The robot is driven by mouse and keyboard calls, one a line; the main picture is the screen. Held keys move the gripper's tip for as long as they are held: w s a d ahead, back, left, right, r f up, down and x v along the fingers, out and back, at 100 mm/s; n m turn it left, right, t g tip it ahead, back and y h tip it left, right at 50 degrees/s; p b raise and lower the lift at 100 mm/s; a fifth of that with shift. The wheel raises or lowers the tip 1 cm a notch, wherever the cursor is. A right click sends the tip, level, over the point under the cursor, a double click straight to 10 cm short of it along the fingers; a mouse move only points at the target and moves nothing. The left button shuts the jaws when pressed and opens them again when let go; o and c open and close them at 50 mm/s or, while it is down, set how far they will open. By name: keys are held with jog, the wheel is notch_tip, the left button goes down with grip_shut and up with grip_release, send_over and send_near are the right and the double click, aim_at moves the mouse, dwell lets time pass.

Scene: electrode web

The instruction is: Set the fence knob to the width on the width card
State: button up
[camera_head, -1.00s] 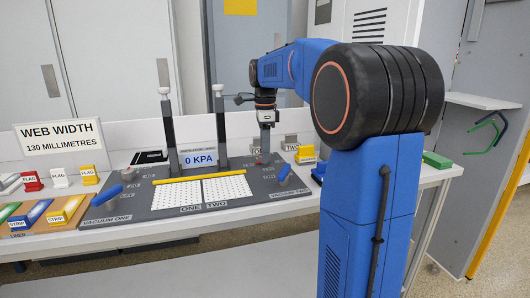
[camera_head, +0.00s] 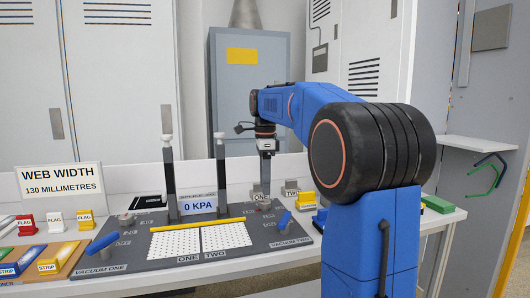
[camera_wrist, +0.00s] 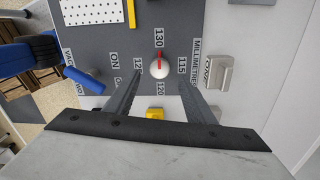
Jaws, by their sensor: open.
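The width card (camera_head: 60,181), on the bench at left in the head view, reads "WEB WIDTH 130 MILLIMETRES". The fence knob (camera_wrist: 159,69) is a small white round knob with a red pointer, on the dark grey panel in the wrist view. Its pointer is directed at the mark 130 (camera_wrist: 159,37). Marks 115, 120 and one partly hidden by a finger surround it. My gripper (camera_wrist: 160,79) is open and empty, with its fingers on either side of the knob in that view. In the head view my gripper (camera_head: 265,178) hangs over the knob, apparently just clear of it.
The panel carries two white perforated plates (camera_head: 174,243), a yellow bar (camera_head: 198,225), blue levers (camera_head: 284,221) and two dark posts (camera_head: 169,178). A gauge (camera_head: 199,205) reads 0 KPA. Grey labelled blocks (camera_wrist: 218,72) and a yellow block (camera_wrist: 154,113) stand close to the knob.

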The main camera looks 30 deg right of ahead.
aim_at(265, 201)
notch_tip(265, 201, up, 12)
jog(key=shift+w, duration=0.15)
jog(key=shift+d+f, duration=0.1)
jog(key=shift+f, duration=0.05)
dwell(0.6)
